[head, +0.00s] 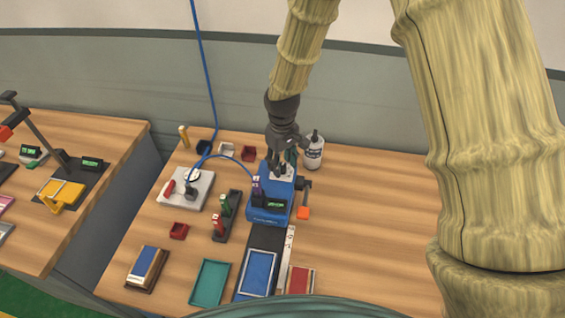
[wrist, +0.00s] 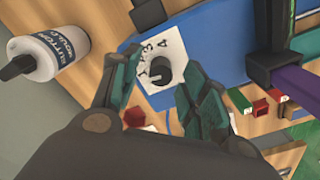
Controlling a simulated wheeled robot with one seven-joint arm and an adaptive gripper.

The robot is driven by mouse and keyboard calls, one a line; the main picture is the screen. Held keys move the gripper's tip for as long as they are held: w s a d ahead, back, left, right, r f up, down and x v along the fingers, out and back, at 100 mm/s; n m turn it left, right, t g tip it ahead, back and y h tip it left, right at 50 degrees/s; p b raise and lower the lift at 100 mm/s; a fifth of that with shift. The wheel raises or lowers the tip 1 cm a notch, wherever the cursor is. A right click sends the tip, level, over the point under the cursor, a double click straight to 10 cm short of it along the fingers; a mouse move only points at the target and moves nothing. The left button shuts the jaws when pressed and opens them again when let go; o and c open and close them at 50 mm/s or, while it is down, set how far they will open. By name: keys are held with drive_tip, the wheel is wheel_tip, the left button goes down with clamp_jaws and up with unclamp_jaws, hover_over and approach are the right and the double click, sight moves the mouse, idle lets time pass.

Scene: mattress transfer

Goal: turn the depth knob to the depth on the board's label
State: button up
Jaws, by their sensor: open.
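The depth knob (wrist: 160,73) is dark and round, on a white dial plate (wrist: 172,45) with printed numerals in the wrist view. I cannot read its pointer surely. My gripper (wrist: 157,76) is open, its two fingers on either side of the knob; contact cannot be told. In the head view my gripper (head: 281,168) is over the rear of the blue machine (head: 268,214), hiding the knob. A small green display (head: 276,204) is on the machine's front. A blue board (head: 258,273) lies in front of it. No depth label is readable.
A white bottle (head: 314,153) stands close right of my gripper. A dark rack (head: 229,217) with red and green pieces and a grey plate (head: 186,188) stand left. A teal tray (head: 209,284) is in front. The table's right is clear.

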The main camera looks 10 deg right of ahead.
sight(282, 165)
drive_tip(key=shift+f, duration=0.65)
clamp_jaws()
drive_tip(key=shift+n, duration=0.8)
unclamp_jaws()
drive_tip(key=shift+r, duration=0.1)
wheel_tip(282, 165, up, 12)
